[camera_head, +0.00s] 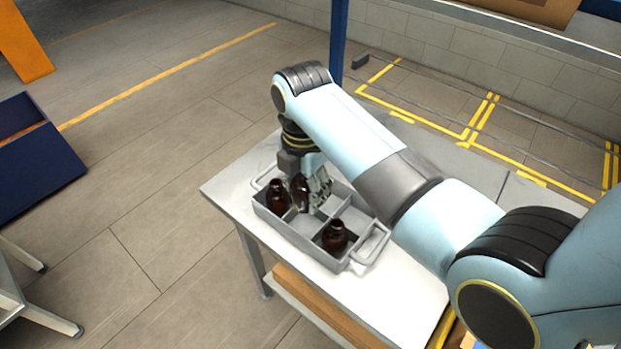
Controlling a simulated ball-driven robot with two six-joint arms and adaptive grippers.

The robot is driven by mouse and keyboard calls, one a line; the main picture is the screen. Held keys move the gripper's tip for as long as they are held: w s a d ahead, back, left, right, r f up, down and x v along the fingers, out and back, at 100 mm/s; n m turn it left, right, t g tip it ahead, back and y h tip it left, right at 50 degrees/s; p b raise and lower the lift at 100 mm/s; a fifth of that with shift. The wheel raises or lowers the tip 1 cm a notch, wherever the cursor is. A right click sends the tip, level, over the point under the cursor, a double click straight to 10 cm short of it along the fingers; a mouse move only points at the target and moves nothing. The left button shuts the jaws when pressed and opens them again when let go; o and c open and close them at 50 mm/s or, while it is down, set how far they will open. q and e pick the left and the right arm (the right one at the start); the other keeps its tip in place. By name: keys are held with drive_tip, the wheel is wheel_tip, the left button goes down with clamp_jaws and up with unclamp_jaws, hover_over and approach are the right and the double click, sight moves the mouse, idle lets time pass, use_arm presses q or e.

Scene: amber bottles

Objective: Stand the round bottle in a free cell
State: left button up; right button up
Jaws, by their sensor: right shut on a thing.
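My right gripper (309,191) reaches down over the grey divided crate (297,240) and is shut on a dark amber bottle (299,194), which I take to be the round bottle. The held bottle looks slightly tilted, over the crate's back-middle part. Its base is partly hidden, and I cannot tell whether it touches a cell floor. A second amber bottle (277,198) stands in the left cell, close beside the held one. A third amber bottle (335,238) stands in the front right cell. My left gripper is not in view.
The crate stands on a light table (225,190) and has a handle (377,246) at its right end. Cell dividers rise between the bottles. Bare table lies left and front right of the crate. A blue post (338,40) stands behind the table.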

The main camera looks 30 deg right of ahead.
drive_tip(key=shift+f, duration=0.75)
wheel_tip(320, 180, down, 4)
drive_tip(key=shift+r+b, duration=0.15)
drive_tip(key=shift+b, duration=0.45)
drive_tip(key=shift+f, duration=0.6)
drive_tip(key=shift+f+b, duration=0.2)
drive_tip(key=shift+b, duration=0.15)
drive_tip(key=shift+f, duration=0.25)
drive_tip(key=o, duration=0.7)
drive_tip(key=shift+f, duration=0.1)
drive_tip(key=o, duration=0.6)
drive_tip(key=shift+c, duration=0.2)
